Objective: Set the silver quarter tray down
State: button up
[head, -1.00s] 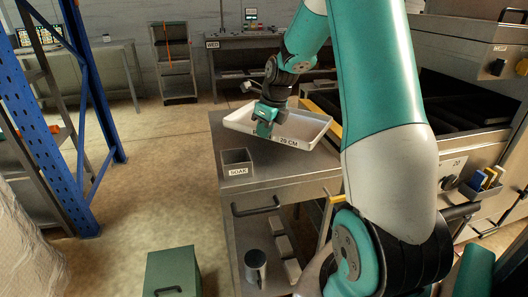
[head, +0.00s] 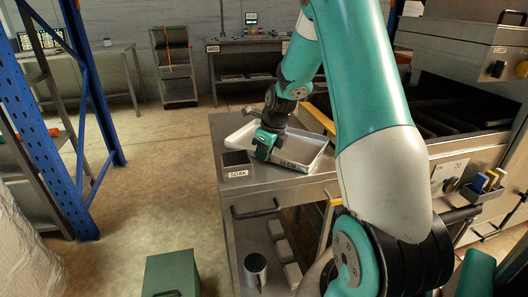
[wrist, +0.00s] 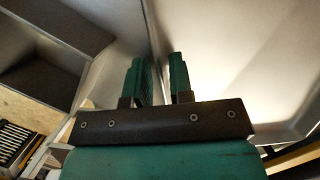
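The silver quarter tray (head: 308,155), a shallow pale metal tray with a size label on its near wall, is level at the cart's steel top (head: 290,184). It is on that top or just above it; I cannot tell which. My gripper (head: 262,153) is at the tray's near left side, pointing down. In the wrist view the two green fingers (wrist: 160,78) stand a small gap apart, one on each side of the tray's wall, and appear shut on it. The tray's bright inside (wrist: 225,55) fills the right of that view.
A dark bin labelled SOAK (head: 237,167) stands on the cart just left of the tray, very close to it. A yellow bar (head: 318,118) and the large steel machine (head: 465,85) lie to the right. A green box (head: 171,273) is on the floor at front left.

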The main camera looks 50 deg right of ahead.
jog(key=shift+o, duration=0.5)
jog(key=shift+r, duration=0.15)
jog(key=shift+r, duration=0.35)
jog(key=a+p+v, duration=0.1)
jog(key=p+v, duration=0.1)
jog(key=v, duration=0.9)
jog(key=s+a+r+n+y, duration=0.1)
jog(key=s+a+r+n, duration=0.1)
jog(key=a+n, duration=0.75)
jog(key=s+a+r+n+y, duration=0.1)
jog(key=s+a+r+n, duration=0.1)
jog(key=a+n, duration=0.8)
jog(key=s+a+n+g+y, duration=0.1)
jog(key=s+a+n+g, duration=0.2)
jog(key=s+a+n, duration=1.2)
jog(key=s+n, duration=0.1)
jog(key=n, duration=0.5)
jog(key=shift+s+a+r+y, duration=0.3)
jog(key=shift+a+r, duration=0.05)
